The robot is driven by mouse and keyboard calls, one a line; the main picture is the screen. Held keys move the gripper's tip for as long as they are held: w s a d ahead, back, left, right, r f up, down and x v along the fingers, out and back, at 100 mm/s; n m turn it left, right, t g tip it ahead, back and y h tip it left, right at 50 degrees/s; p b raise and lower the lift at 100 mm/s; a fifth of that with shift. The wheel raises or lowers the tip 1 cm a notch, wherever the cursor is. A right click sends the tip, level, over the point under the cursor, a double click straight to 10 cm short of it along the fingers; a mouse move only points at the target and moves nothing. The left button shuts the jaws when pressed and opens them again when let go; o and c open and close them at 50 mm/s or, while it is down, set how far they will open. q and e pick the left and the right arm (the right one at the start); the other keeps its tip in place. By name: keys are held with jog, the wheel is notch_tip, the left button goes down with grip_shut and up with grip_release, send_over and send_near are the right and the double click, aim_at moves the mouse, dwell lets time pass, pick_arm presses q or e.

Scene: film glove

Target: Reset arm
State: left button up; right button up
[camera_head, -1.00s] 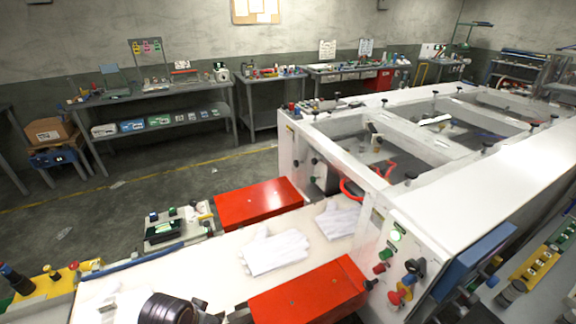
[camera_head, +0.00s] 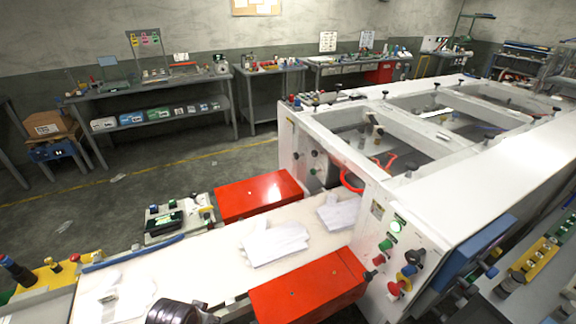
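No gripper fingers show. A dark rounded part of one of my arms (camera_head: 176,312) cuts into the bottom edge, left of centre; which arm it belongs to cannot be told. White gloves lie flat on the pale conveyor: one in the middle (camera_head: 275,242), one farther back at the machine's opening (camera_head: 338,212), and one at the near left (camera_head: 130,300), partly cut off by the bottom edge. The arm part is close to the near-left glove in the picture; no contact can be made out.
Red boxes flank the conveyor (camera_head: 180,262), one on the far side (camera_head: 258,196) and one on the near side (camera_head: 308,286). The large white machine (camera_head: 400,215) with knobs fills the right. A yellow panel (camera_head: 50,284) stands at left. Floor (camera_head: 140,190) beyond is open, before workbenches (camera_head: 150,92).

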pick_arm(q)
jog(key=s+f+g+b, duration=0.1)
jog(key=s+f+b, duration=0.1)
jog(key=f, duration=1.5)
jog(key=s+f+b, duration=0.3)
jog(key=f, duration=1.5)
jog(key=s+a+f+b, duration=0.2)
jog(key=s+f, duration=0.8)
jog(key=f, duration=0.1)
jog(key=s+a+f+g+b, duration=0.1)
jog(key=s+a+f+b, duration=0.1)
jog(key=s+f, duration=0.8)
jog(key=shift+s+a+f, duration=0.3)
jog(key=shift+a+f, duration=0.4)
jog(key=shift+a, duration=0.05)
pick_arm(e)
notch_tip(320, 180, down, 9)
jog(key=d, duration=0.1)
jog(key=shift+w+f, duration=0.15)
jog(key=shift+w, duration=0.15)
jog(key=shift+d, duration=0.1)
jog(key=shift+c, duration=0.2)
jog(key=shift+c, duration=1.3)
pick_arm(q)
jog(key=shift+w+m, duration=0.1)
jog(key=shift+m, duration=0.2)
